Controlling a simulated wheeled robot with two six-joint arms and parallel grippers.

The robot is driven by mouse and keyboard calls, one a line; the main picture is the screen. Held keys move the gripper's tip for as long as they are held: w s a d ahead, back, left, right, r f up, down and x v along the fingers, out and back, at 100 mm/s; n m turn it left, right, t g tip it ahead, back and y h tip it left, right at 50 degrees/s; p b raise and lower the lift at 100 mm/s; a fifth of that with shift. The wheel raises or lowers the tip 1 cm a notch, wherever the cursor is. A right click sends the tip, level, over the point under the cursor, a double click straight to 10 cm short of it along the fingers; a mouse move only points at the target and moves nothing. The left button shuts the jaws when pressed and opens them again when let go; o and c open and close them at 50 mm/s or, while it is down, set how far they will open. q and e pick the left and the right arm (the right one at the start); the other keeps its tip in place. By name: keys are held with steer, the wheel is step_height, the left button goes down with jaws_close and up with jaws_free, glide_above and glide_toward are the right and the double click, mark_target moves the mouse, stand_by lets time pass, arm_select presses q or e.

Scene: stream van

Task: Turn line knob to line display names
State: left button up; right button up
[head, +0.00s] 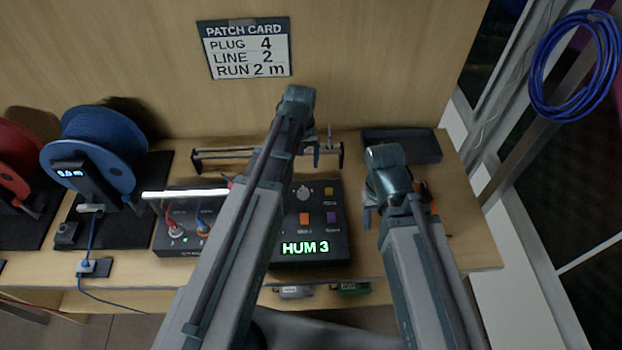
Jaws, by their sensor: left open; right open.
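The black line box (338,245) stands on the bench, its green display (305,248) reading "HUM 3". A round light-grey knob (304,193) with a pointer sits on its top, just right of my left arm. My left gripper (275,168) is open, mostly hidden behind its own arm, over the left part of the box and the knob's far side. My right gripper (395,205) is open and empty, right of the box. Neither gripper is seen touching the knob; the contact area is partly hidden.
A patch card (248,48) on the wall reads plug 4, line 2, run 2 m. Red and blue (103,150) cable reels stand left. A black tray (402,142) is at the back right; a black bracket (222,158) stands behind the box. Blue cable (575,65) hangs upper right.

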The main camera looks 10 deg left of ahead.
mark_target(303, 192)
arm_select(q)
steer(key=shift+s+f, duration=0.1)
steer(key=shift+s, duration=0.05)
arm_select(e)
steer(key=shift+s, duration=0.15)
arm_select(q)
step_height(303, 192, down, 14)
steer(key=b, duration=1.4)
arm_select(e)
step_height(303, 192, down, 14)
steer(key=shift+r, duration=0.1)
arm_select(q)
steer(key=shift+r, duration=0.2)
jaws_close()
